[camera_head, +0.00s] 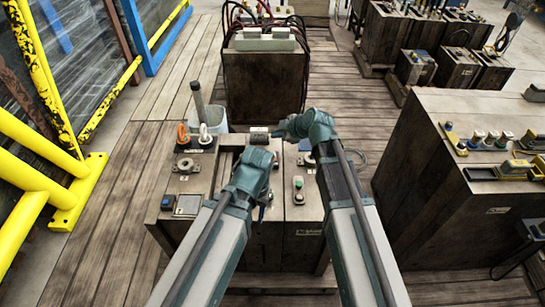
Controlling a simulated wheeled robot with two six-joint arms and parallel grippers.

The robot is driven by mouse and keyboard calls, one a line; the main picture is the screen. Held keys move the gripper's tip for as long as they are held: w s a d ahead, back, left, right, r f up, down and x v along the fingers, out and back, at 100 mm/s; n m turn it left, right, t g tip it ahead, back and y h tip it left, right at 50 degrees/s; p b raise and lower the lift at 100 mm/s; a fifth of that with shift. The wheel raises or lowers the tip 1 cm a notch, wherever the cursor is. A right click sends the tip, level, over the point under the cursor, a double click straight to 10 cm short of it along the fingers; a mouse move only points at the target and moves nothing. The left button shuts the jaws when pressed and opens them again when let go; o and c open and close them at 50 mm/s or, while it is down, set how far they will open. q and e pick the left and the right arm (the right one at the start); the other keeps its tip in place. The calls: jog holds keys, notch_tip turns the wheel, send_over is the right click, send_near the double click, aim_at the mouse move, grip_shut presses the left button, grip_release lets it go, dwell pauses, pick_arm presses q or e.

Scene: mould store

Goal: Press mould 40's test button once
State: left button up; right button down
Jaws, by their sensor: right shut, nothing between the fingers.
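A dark brown mould block (285,245) stands in the middle, right below my arms. A small white plate on its front is too small to read. On its top are a pale switch with a green part (298,184), a dark blue round button (166,203) and a small black-topped block (260,135). I cannot tell which is the test button. My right gripper (281,130) is shut and empty, over the far part of the top near the black-topped block. My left gripper (262,206) is over the middle of the top, mostly hidden behind its own wrist.
An orange ring handle (182,134) and a white one (204,133) stand at the block's far left. A grey bucket (212,120) is behind them. Another large block (470,190) stands right, another (265,85) behind. Yellow rails (40,165) are left. Plank floor is clear between.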

jog(key=shift+f, duration=0.1)
jog(key=b, duration=0.9)
send_over(276, 162)
notch_tip(276, 162, down, 9)
jog(key=shift+w+r, duration=0.1)
jog(key=shift+r, duration=0.05)
dwell(1.5)
jog(key=shift+f+b, duration=0.3)
jog(key=shift+f, duration=0.1)
jog(key=shift+f+b, duration=0.4)
jog(key=shift+b, duration=0.05)
dwell(0.6)
jog(key=shift+r, duration=0.15)
jog(key=shift+r+p, duration=0.75)
jog(key=shift+p, duration=0.15)
